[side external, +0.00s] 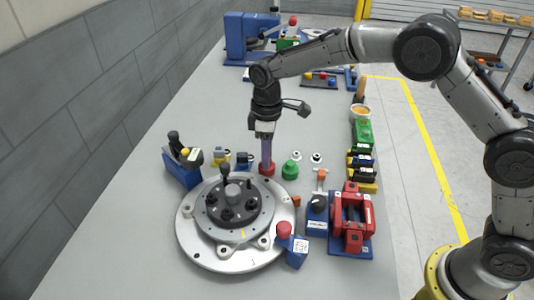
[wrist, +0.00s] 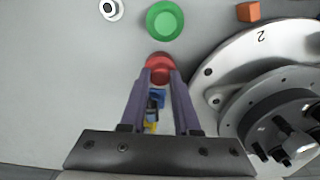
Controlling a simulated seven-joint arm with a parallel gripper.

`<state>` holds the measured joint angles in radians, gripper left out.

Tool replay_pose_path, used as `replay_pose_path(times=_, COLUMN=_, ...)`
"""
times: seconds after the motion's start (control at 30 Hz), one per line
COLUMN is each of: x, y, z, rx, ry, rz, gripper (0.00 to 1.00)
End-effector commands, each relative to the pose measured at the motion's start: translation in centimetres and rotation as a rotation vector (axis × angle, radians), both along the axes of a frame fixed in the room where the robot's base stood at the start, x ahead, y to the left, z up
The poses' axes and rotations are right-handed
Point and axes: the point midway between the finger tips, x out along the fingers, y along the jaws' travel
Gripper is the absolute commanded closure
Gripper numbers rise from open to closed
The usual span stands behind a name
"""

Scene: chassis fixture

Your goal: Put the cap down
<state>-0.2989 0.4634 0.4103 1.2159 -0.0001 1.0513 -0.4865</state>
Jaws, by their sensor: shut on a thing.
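A red cap (side external: 266,169) is between the fingertips of my gripper (side external: 266,158), behind the round chassis fixture (side external: 192,238). In the wrist view the red cap (wrist: 160,64) shows at the tips of both purple fingers (wrist: 160,76), which are shut on it. It is at or very near the table surface; I cannot tell if it touches. A green cap (side external: 290,171) stands on the table just right of it, apart from it, and also shows in the wrist view (wrist: 165,20).
Small white-and-black rings (side external: 296,155) lie behind the green cap. A blue block with a black lever (side external: 182,165) stands left of the gripper. A red clamp on a blue base (side external: 351,220) and a blue tool with a red knob (side external: 291,245) stand right. Bare table lies behind the gripper.

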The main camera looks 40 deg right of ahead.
Motion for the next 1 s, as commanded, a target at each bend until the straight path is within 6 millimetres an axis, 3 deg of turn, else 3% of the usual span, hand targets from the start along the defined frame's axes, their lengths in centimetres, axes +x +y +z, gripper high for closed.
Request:
replay_pose_path(times=0.07, x=0.0, y=0.0, z=-0.3, rx=-0.001, ry=0.002, rz=0.000, gripper=1.00)
replay_pose_path(times=0.1, x=0.0, y=0.0, z=-0.2, rx=0.000, ry=0.001, rz=0.000, gripper=0.63)
replay_pose_path(times=0.23, x=0.0, y=0.0, z=-0.3, rx=0.000, ry=0.001, rz=0.000, gripper=0.41)
replay_pose_path(times=0.53, x=0.0, y=0.0, z=-0.1, rx=-0.001, ry=0.001, rz=0.000, gripper=0.41)
replay_pose_path(times=0.67, x=0.0, y=0.0, z=0.8, rx=0.001, ry=-0.002, rz=0.000, gripper=0.41)
replay_pose_path(times=1.0, x=0.1, y=0.0, z=7.4, rx=0.001, ry=-0.004, rz=0.000, gripper=0.41)
